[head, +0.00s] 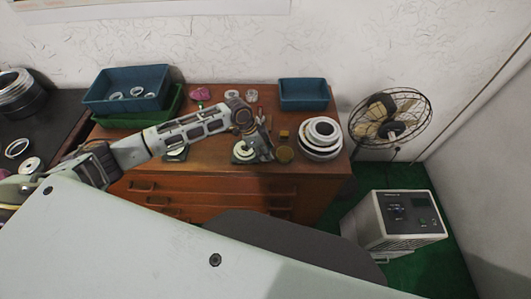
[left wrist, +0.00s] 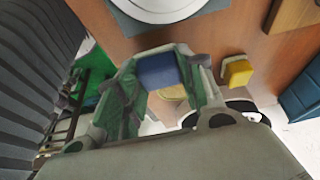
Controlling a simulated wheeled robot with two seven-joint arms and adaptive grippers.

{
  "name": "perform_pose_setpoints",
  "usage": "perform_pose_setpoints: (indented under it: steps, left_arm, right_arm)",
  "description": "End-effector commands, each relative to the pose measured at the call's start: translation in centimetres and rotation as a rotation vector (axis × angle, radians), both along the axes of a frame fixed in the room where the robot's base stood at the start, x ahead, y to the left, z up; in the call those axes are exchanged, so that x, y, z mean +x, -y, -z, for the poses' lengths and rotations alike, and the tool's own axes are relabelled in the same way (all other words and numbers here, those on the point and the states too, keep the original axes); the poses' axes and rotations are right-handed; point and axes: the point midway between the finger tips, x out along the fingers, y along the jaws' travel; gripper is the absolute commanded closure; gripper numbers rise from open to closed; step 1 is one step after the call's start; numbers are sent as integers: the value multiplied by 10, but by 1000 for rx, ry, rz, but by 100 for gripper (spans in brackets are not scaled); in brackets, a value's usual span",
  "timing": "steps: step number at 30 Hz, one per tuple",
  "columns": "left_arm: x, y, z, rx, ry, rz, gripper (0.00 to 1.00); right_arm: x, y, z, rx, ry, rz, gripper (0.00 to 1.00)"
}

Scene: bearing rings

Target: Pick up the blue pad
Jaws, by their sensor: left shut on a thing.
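My left gripper (head: 262,152) is over the brown cabinet top, near its front edge. In the left wrist view the fingers of this gripper (left wrist: 160,75) are shut on the blue pad (left wrist: 158,70), which sits between the fingertips. I cannot make out the pad in the head view, where the gripper hides it. My right gripper is not in view.
A yellow block (head: 284,134), a round yellowish piece (head: 285,155) and stacked white rings (head: 321,132) are right of the gripper. A blue bin (head: 303,94) stands behind. Another blue bin (head: 125,84) with rings is at left. A fan (head: 390,117) stands right of the cabinet.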

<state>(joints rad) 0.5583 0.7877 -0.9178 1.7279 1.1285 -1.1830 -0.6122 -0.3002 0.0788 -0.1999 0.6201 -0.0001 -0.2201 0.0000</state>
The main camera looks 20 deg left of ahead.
Motion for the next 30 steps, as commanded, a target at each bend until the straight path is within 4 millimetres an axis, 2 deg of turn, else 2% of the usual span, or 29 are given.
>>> perform_pose_setpoints:
  steps: [9, 15, 21, 30]
  left_arm:
    - [1, 0, -47, 0, 3, 1, 85]
    - [1, 0, -70, -1, 3, 0, 85]
    - [0, 0, -79, -1, 1, 1, 85]
    - [0, 0, -80, -1, 0, 0, 85]
  right_arm:
    - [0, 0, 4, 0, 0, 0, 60]
    - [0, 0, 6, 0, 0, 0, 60]
    - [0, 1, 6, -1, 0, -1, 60]
    - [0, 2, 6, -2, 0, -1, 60]
